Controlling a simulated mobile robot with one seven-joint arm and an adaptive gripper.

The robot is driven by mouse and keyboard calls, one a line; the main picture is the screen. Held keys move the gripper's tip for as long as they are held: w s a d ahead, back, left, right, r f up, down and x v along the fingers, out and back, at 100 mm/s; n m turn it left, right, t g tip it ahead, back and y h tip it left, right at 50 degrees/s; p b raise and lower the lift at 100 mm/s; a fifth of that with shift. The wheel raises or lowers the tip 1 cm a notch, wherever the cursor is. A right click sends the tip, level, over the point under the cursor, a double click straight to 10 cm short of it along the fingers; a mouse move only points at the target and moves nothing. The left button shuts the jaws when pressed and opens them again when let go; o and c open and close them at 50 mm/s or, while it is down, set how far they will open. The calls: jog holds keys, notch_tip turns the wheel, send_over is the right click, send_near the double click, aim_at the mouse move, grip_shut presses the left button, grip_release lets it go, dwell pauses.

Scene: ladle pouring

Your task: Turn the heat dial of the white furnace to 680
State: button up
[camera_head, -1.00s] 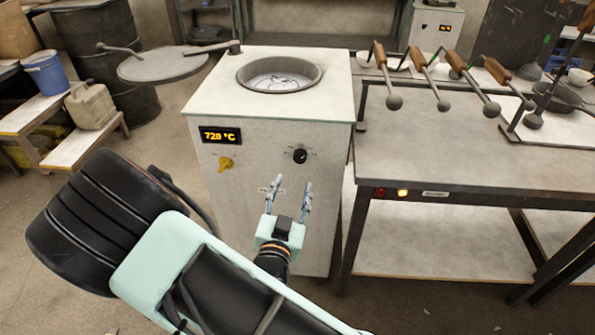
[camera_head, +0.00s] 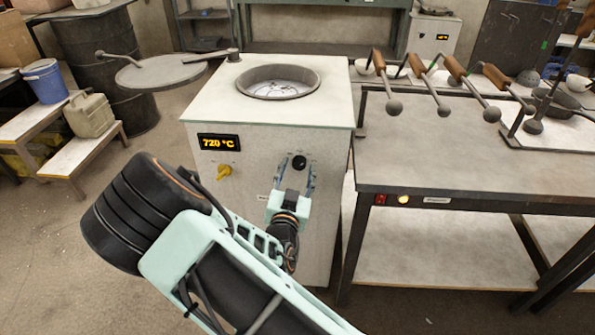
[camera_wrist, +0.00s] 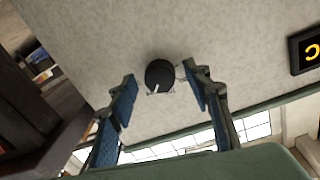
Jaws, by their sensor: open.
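The white furnace (camera_head: 205,155) stands in the middle of the head view, with a round opening in its top. Its display (camera_head: 219,142) reads 720 °C. A black dial (camera_head: 299,162) sits on the front panel at the right, and a yellow knob (camera_head: 224,172) sits below the display. My gripper (camera_head: 297,170) is open and empty in front of the panel, just below the black dial. In the wrist view the black dial (camera_wrist: 159,74) with a white pointer mark lies between and beyond the two open fingertips, apparently untouched. The display's edge (camera_wrist: 310,50) also shows there.
A metal table (camera_head: 450,165) with a rack of wooden-handled ladles (camera_head: 455,75) stands close on the right. A round lid (camera_head: 160,72) hangs on an arm at the furnace's left. A step bench (camera_head: 75,160) with a blue bucket (camera_head: 46,82) stands at the far left.

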jog(key=c, duration=1.2)
jog(key=shift+o, duration=0.2)
jog(key=shift+n, duration=0.3)
jog(key=n, duration=0.3)
jog(key=shift+f+n, duration=0.1)
jog(key=shift+n, duration=0.2)
jog(key=n, duration=0.4)
jog(key=shift+d+n+y, duration=0.1)
jog(key=shift+n+y, duration=0.2)
jog(key=shift+n, duration=0.1)
jog(key=n, duration=0.4)
jog(key=shift+d+n+t, duration=0.1)
jog(key=shift+n+t, duration=0.2)
jog(key=shift+n+y+p, duration=0.3)
jog(key=shift+n+p, duration=0.25)
jog(key=shift+n, duration=1.85)
